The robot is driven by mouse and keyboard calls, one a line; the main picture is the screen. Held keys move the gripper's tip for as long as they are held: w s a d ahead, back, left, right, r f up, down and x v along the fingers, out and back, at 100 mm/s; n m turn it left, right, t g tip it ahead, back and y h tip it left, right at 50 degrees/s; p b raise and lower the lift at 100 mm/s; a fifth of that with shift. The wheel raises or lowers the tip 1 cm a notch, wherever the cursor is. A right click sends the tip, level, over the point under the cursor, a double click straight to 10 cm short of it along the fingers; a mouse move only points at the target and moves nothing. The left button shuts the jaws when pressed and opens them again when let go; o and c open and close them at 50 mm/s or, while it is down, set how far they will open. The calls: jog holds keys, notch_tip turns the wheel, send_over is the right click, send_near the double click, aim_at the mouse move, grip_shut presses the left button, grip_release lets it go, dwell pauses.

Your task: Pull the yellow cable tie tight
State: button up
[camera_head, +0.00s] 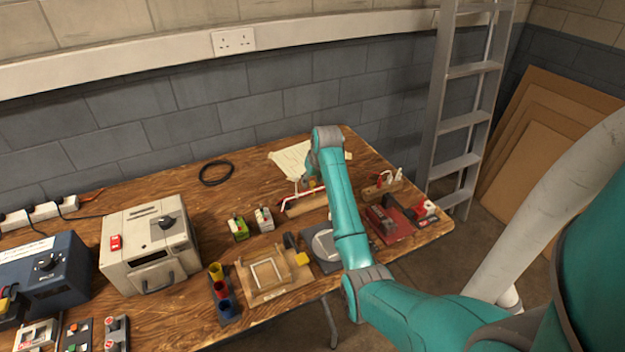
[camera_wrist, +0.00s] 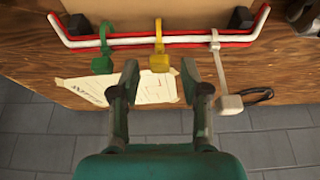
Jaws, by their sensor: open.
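The yellow cable tie (camera_wrist: 159,45) is looped around a bundle of red and white cables (camera_wrist: 225,36) in the wrist view. Its square yellow end (camera_wrist: 160,63) hangs on the near side of the bundle.
A green tie (camera_wrist: 104,50) is left of the yellow one and a white tie (camera_wrist: 220,70) is to its right. Black posts hold the bundle near its ends. A paper sheet (camera_wrist: 150,90) lies close by. A red device (camera_head: 390,222) stands right of my arm.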

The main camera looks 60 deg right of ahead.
aim_at(313, 182)
grip_shut()
jog(key=shift+r, duration=0.15)
notch_tip(313, 182, up, 4)
jog(key=shift+r, duration=0.2)
grip_release()
